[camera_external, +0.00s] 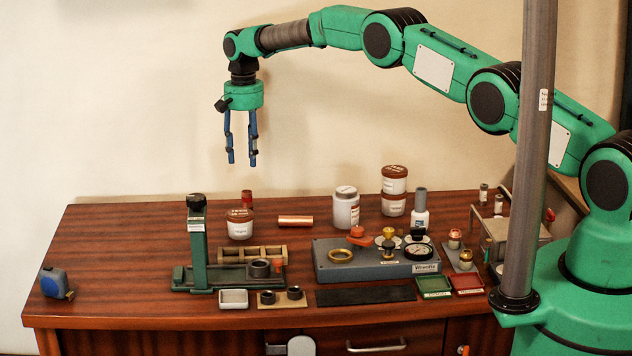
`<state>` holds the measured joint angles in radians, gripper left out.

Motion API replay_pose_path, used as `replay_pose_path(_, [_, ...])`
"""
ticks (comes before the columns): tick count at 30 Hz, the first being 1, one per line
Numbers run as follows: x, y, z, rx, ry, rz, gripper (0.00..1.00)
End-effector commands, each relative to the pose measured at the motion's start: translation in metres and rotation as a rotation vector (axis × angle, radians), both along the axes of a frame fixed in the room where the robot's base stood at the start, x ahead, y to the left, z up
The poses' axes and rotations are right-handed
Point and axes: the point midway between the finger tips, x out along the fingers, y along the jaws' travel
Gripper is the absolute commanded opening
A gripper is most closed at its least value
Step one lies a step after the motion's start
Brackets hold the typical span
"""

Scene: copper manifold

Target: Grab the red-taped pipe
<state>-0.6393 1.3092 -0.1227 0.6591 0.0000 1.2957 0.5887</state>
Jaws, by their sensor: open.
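My gripper (242,161) hangs fingers-down above the back left of the table, open and empty, well clear of everything below. A short upright cylinder (247,199) with a red upper part stands at the back, behind a white jar, which hides its lower part; it may be the red-taped pipe, but I cannot make out tape. A plain copper pipe (295,221) lies flat to its right, with no red tape visible on it.
On the wooden table (120,240), a green stand (197,245) and a white jar (240,226) are near the gripper's side. A grey panel (375,265) with knobs fills the middle. More jars (345,210) stand behind it. A tape measure (55,283) lies at left; the left area is clear.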

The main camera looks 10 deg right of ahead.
Motion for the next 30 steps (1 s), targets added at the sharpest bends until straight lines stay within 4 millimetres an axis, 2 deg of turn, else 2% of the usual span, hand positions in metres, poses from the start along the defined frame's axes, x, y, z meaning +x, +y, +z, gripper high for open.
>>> replay_pose_path(5, [0.0,0.0,-0.013,-0.001,0.001,0.0,0.43])
replay_pose_path(19, [-0.001,-0.001,-0.077,-0.001,0.002,0.0,0.43])
replay_pose_path(24, [0.0,0.0,-0.085,0.0,0.0,0.0,0.43])
replay_pose_path(30, [0.0,0.0,-0.085,0.0,0.0,0.0,0.43])
